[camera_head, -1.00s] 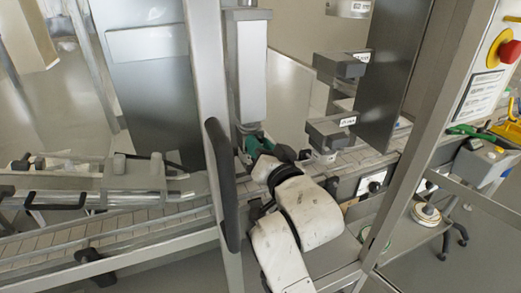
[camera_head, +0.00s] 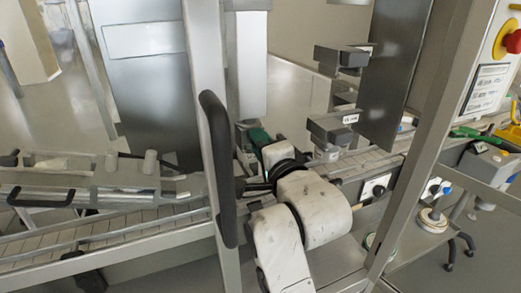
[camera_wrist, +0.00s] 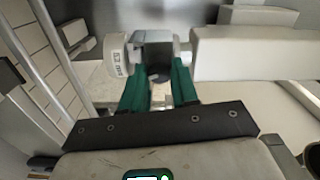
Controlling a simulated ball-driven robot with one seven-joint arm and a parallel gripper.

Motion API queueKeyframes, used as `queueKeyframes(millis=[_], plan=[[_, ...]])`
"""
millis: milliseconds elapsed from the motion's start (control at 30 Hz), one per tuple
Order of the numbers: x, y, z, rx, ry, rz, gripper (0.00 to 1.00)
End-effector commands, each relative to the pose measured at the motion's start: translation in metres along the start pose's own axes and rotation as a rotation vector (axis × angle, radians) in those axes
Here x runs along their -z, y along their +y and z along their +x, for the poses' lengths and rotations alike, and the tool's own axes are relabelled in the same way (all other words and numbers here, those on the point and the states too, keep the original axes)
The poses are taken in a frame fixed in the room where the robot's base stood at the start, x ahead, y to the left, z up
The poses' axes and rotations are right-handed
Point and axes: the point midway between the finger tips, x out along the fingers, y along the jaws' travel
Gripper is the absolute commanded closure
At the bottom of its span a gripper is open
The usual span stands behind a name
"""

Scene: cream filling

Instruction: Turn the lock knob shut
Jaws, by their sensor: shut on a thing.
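My gripper (camera_wrist: 158,85) has green fingers that reach forward in the wrist view. They are closed on a small dark piece (camera_wrist: 158,73) under a grey block, which I take to be the lock knob. Which way the knob is turned is not clear. In the head view, the green fingers of my gripper (camera_head: 257,137) are at the conveyor, below a tall pale column. My white arm and the machine frame hide the knob there.
An upright metal post (camera_head: 205,70) and a black curved handle (camera_head: 218,165) stand close left of my arm. Grey labelled heads (camera_head: 333,128) hang to the right over the conveyor (camera_head: 110,225). A slanted frame post (camera_head: 430,140) stands further right.

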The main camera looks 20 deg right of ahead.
Motion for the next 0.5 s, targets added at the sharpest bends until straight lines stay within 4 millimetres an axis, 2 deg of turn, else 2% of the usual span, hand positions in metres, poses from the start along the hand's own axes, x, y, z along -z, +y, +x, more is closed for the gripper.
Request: queueKeyframes(millis=[200,500], plan=[[-0.0001,0.0026,0.0001,-0.001,0.001,0.17,1.0],[0.0002,0.0027,0.0001,-0.003,0.001,0.318,1.0]])
